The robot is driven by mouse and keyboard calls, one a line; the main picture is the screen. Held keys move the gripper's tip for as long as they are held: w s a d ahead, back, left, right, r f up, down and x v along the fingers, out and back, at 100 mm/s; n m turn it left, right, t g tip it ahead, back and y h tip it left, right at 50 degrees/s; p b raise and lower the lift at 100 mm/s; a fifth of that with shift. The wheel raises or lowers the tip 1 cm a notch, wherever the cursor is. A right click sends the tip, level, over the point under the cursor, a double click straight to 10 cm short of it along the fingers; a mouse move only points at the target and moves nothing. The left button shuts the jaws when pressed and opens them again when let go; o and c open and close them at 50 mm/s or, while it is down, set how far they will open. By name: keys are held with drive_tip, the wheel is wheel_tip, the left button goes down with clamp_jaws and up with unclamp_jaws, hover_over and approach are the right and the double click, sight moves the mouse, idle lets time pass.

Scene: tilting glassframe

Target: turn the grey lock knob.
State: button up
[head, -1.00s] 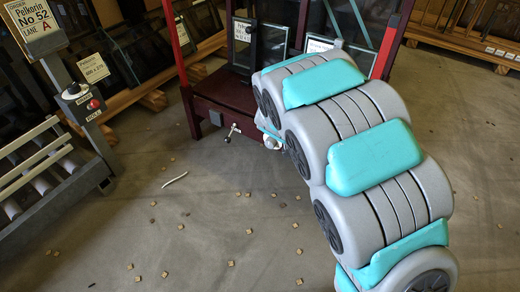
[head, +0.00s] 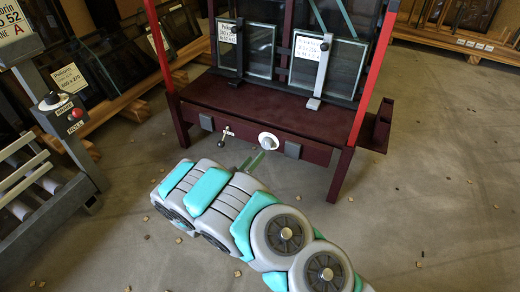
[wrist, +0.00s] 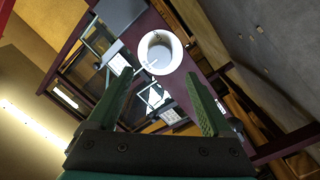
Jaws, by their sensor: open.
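A round, pale grey-white knob (head: 268,141) with a raised rim sits on the front rail of the dark red frame (head: 250,97). In the wrist view the knob (wrist: 176,52) shows a white rim around a grey centre, just beyond the fingertips. My gripper (wrist: 158,78) is open and empty, its two green fingers apart with the knob roughly in line with the gap. In the head view my gripper (head: 252,160) is just in front of the knob, partly hidden by my arm. Whether a finger touches the knob I cannot tell.
A small metal lever handle (head: 225,136) sticks out of the rail left of the knob. Glass panes (head: 318,66) stand on the frame behind upright clamps. A roller stand with a red button (head: 75,114) is at the left. Small scraps lie on the floor.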

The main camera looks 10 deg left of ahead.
sight(265, 146)
drive_tip(key=shift+b+x, duration=0.65)
drive_tip(key=shift+x, duration=3.2)
clamp_jaws()
